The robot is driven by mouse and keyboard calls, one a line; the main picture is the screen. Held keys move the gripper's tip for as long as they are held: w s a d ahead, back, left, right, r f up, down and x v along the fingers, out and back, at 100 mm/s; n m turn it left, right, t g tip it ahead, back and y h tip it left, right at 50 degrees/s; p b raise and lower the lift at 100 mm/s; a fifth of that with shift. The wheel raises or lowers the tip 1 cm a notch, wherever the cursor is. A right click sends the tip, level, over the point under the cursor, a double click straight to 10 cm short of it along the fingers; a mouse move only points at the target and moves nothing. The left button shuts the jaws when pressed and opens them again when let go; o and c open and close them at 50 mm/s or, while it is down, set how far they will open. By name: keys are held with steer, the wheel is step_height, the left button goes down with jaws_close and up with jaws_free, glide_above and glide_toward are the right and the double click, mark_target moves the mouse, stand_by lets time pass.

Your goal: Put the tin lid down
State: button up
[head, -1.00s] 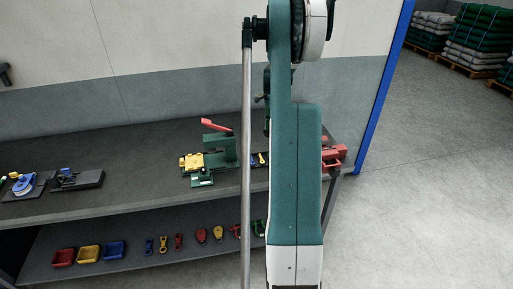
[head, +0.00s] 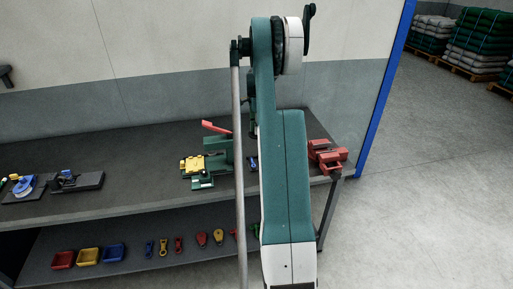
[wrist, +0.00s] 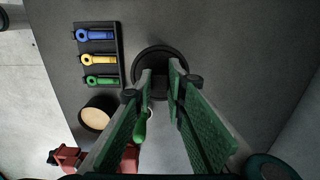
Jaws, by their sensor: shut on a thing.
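The tin lid (wrist: 160,57) is a dark round disc in the wrist view, seen beyond my fingertips. My gripper (wrist: 164,80) has its two green-padded fingers on a dark part at the near side of the lid, and is shut on it. An open round tin (wrist: 97,114) with a pale inside stands to the left of the lid, apart from it. Whether the lid touches the bench is hard to tell. In the head view my arm hides the gripper, lid and tin.
A dark rack with blue, yellow and green pieces (wrist: 98,57) lies left of the lid. A green-handled item (wrist: 140,127) shows beside the left finger. A red vise (head: 327,155) stands at the bench's right end. The grey bench (wrist: 245,50) is bare right of the lid.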

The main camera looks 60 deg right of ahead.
steer(key=shift+f, duration=2.9)
steer(key=shift+f, duration=0.15)
steer(key=shift+f, duration=1.75)
steer(key=shift+f, duration=0.15)
steer(key=o, duration=0.9)
steer(key=shift+c, duration=0.2)
steer(key=shift+r, duration=0.25)
step_height(320, 180, up, 12)
steer(key=shift+f, duration=0.1)
